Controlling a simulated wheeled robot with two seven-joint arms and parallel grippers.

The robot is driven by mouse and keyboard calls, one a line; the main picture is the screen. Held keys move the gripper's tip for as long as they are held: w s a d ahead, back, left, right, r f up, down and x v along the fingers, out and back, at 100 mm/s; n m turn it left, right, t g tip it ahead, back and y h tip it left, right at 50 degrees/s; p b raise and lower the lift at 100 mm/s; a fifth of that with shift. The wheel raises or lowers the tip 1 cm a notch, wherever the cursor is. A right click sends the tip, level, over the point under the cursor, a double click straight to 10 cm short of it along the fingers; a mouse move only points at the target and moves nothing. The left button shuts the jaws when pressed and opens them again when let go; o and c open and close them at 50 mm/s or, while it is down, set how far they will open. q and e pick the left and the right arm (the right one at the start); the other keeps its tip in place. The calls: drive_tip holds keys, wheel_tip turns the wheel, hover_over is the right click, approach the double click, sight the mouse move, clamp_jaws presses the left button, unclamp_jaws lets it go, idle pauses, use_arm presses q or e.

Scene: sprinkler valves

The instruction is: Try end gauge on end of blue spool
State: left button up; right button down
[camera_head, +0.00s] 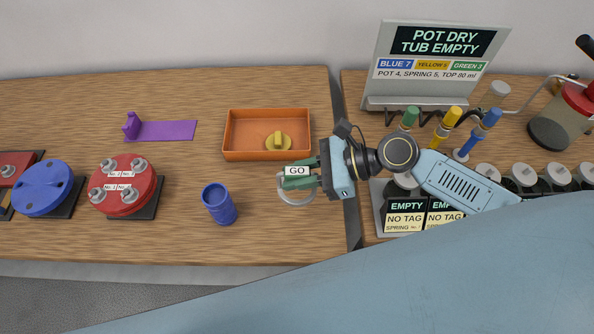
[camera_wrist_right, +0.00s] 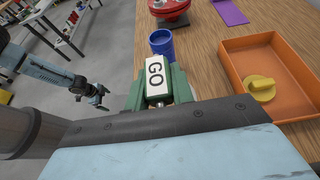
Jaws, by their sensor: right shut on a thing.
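The blue spool (camera_head: 219,204) stands upright on the wooden table, with its open top showing a dark hollow. It also shows in the right wrist view (camera_wrist_right: 161,42), just beyond the gauge. My right gripper (camera_head: 300,178) is shut on the end gauge (camera_head: 297,170), a piece with a white GO label and a grey ring below it. The gauge is right of the spool and apart from it in the head view. In the right wrist view the GO label (camera_wrist_right: 155,77) sits between green sides. My left gripper (camera_wrist_right: 98,97) shows small at the left there; its jaws are unclear.
An orange tray (camera_head: 232,155) with a yellow knobbed piece (camera_head: 278,141) lies behind the gauge. A purple piece (camera_head: 165,131) lies at the back. Red (camera_head: 122,187) and blue (camera_head: 41,188) flanged discs stand left. Table between spool and gauge is clear.

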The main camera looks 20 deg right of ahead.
drive_tip(key=shift+r, duration=0.3)
drive_tip(key=shift+f, duration=0.1)
